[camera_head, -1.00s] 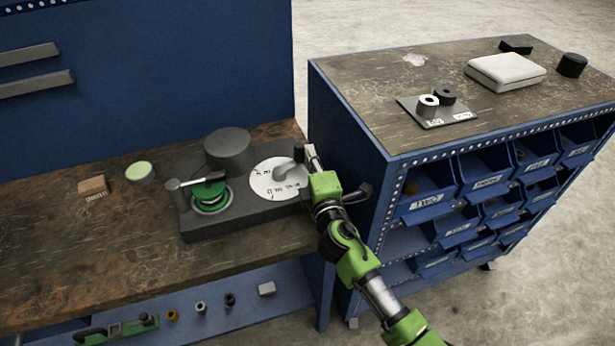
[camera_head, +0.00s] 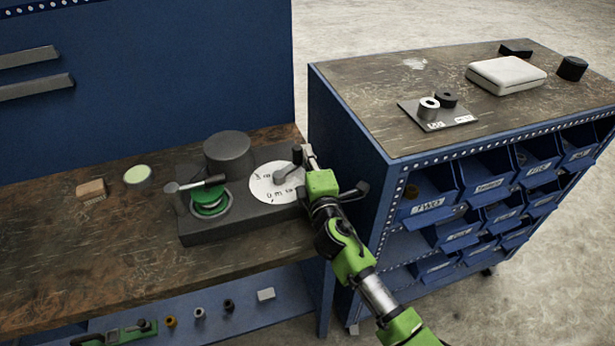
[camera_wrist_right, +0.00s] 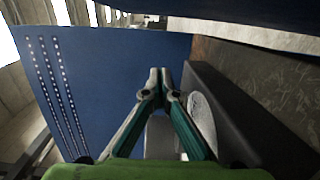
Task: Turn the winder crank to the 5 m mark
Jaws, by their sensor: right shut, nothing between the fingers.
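The winder (camera_head: 225,225) is a dark grey unit on the workbench, with a tall round grey drum at its back. A green spool (camera_head: 209,204) with a dark handle sits at its left. At its right is a white dial (camera_head: 262,190) with black markings, of which "0 m" reads near the front. The grey crank (camera_head: 287,179) lies over the dial, with an upright dark knob (camera_head: 297,155) at its right. My right gripper (camera_head: 308,153) is shut and empty, close beside the knob; contact is unclear. Its closed fingertips also show in the right wrist view (camera_wrist_right: 160,77). My left gripper is out of view.
A blue cart (camera_head: 345,150) with labelled bins stands close to the right of my right arm. A small wooden block (camera_head: 90,188) and a round pale-green-topped item (camera_head: 138,175) lie left of the winder. The front left of the bench is clear.

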